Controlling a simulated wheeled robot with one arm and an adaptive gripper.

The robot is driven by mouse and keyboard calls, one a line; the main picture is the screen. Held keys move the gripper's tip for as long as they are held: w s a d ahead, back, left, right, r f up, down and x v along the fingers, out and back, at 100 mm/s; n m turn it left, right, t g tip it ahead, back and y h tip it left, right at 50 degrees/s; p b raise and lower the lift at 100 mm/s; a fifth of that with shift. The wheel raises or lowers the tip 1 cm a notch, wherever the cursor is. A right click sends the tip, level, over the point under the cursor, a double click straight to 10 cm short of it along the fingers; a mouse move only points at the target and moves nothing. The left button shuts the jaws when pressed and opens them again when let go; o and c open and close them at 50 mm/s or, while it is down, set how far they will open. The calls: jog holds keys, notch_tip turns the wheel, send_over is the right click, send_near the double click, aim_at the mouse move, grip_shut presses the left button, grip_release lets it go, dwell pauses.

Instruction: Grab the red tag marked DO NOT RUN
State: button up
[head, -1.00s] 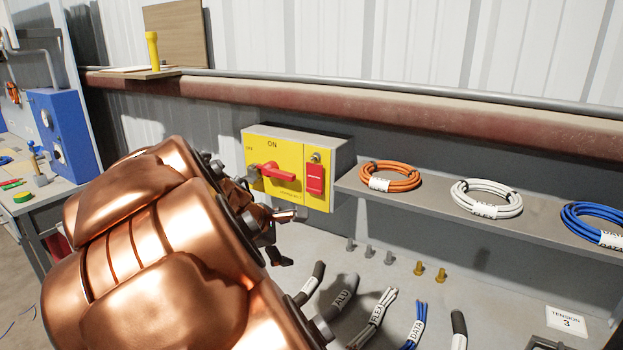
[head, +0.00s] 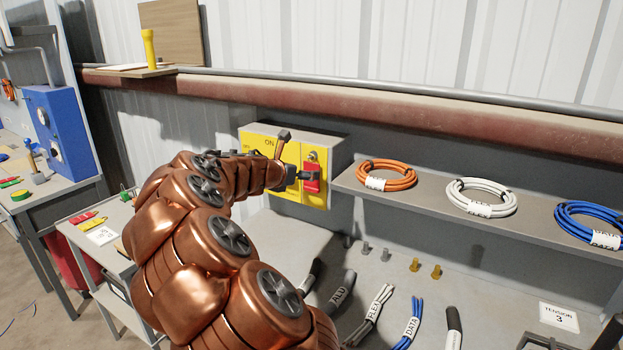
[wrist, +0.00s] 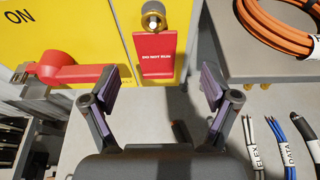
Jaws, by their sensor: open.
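The red tag (wrist: 157,55) marked DO NOT RUN hangs under a round metal lock or knob (wrist: 153,14) on the yellow switch box (wrist: 105,20). In the head view the tag (head: 312,180) is partly covered by my gripper (head: 300,160). In the wrist view my gripper (wrist: 158,95) is open and empty, with one finger on each side of the tag's lower part. The tag appears between and beyond the fingertips; I cannot tell the exact depth gap. The red switch handle (wrist: 70,75) is left of the tag, close to the left finger.
A grey shelf (head: 430,205) with an orange coil (head: 386,174), a white coil (head: 481,197) and a blue coil (head: 590,222) extends to the right. Short labelled cables, such as the DATA piece (head: 413,325), lie on the bench below, with small pegs (head: 414,265) behind them.

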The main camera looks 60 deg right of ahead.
aim_at(311, 169)
jog(key=shift+w+p+x, duration=0.15)
jog(key=shift+p+x, duration=0.25)
jog(key=shift+x, duration=0.55)
jog(key=shift+w+p+x, duration=0.15)
jog(key=shift+p+x, duration=0.2)
jog(key=shift+x, duration=0.6)
jog(key=shift+d+f, duration=0.15)
jog(key=shift+d, duration=0.55)
jog(key=c, duration=0.9)
jog(key=shift+c, duration=0.2)
